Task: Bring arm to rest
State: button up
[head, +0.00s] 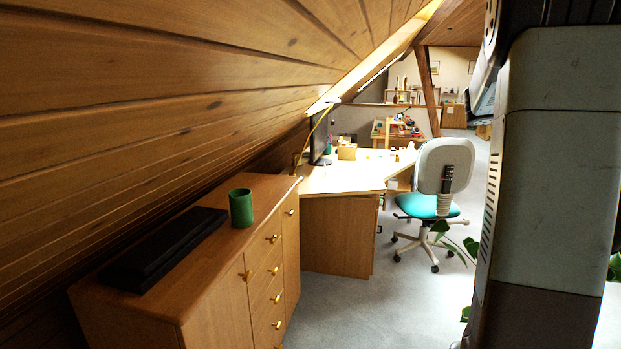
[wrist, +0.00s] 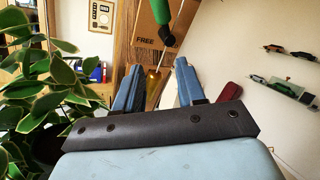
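My gripper (wrist: 158,68) shows in the wrist view, with its two blue fingers standing well apart. It is open. A narrow amber piece (wrist: 153,82) with a thin rod above it appears between the fingers, with a gap to the right finger. I cannot tell how far off it is, and nothing looks clamped. In the head view, a large grey and dark part of my arm fills the right side. My gripper is not visible there.
A wooden cabinet (head: 212,290) bears a green cup (head: 241,207) and a black case (head: 165,250) under the sloping timber ceiling. A desk (head: 340,178) and office chair (head: 440,170) stand beyond. A leafy plant (wrist: 50,75) is close on the wrist view's left. Grey floor (head: 350,310) is clear.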

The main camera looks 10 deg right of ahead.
jog(key=s+a+f+m+t+y, duration=0.3)
jog(key=a+f+t, duration=0.3)
jog(key=a+f, duration=0.2)
jog(key=s+a+f+m+t+y, duration=0.2)
jog(key=a+f+t+y, duration=0.25)
jog(key=a+f, duration=0.25)
jog(key=s+a+f+m+t+y, duration=0.1)
jog(key=a+f+m+t+y, duration=0.1)
jog(key=a, duration=0.7)
jog(key=s+a+f+m+t+y, duration=0.2)
jog(key=a+f+m+t+y, duration=0.1)
jog(key=a, duration=0.5)
jog(key=s+a+f+m+t+y, duration=0.1)
jog(key=a+f+m+t+y, duration=0.2)
jog(key=a, duration=0.6)
jog(key=shift+s+a+f+m+t, duration=0.35)
jog(key=shift+f+m, duration=0.15)
jog(key=shift+m, duration=0.2)
jog(key=shift+d, duration=0.1)
